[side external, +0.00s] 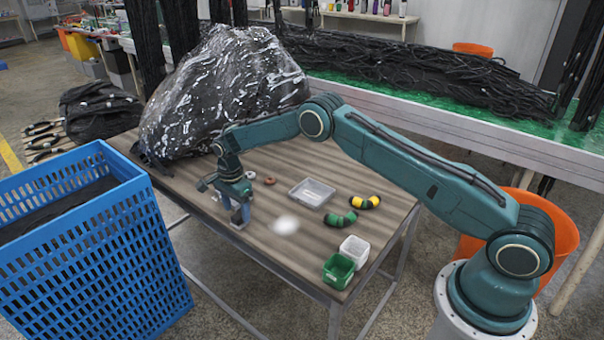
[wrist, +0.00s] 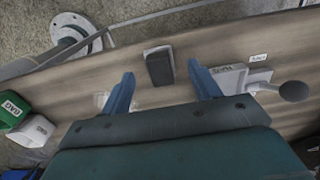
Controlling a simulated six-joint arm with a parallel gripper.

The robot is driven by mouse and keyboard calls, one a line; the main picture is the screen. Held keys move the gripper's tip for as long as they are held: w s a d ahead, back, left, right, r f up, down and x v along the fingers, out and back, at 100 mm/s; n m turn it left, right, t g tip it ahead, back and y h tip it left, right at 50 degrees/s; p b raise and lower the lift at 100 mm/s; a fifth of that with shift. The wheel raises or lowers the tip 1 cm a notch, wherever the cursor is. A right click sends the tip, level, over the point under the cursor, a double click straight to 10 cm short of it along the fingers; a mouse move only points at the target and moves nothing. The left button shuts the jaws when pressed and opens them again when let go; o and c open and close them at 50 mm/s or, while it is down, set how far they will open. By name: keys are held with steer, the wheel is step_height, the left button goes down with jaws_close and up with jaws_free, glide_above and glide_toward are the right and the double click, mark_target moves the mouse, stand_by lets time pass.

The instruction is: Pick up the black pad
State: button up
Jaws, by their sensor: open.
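The black pad (wrist: 158,65) is a small dark rectangular block on the wooden table in the wrist view. It lies between the two spread blue fingers of my gripper (wrist: 160,71), a little beyond their tips in the picture. In the side external view my gripper (side external: 239,211) points down close over the table's left front edge. It is open and empty. I cannot make out the pad clearly there, since the fingers are in front of that spot.
A large black wrapped bundle (side external: 222,90) stands behind my gripper. A blue crate (side external: 90,240) stands left, beyond the table edge.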

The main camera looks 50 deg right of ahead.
mark_target(238, 215)
steer(key=shift+f, duration=1.75)
steer(key=c, duration=1.1)
step_height(238, 215, up, 20)
steer(key=shift+r, duration=0.1)
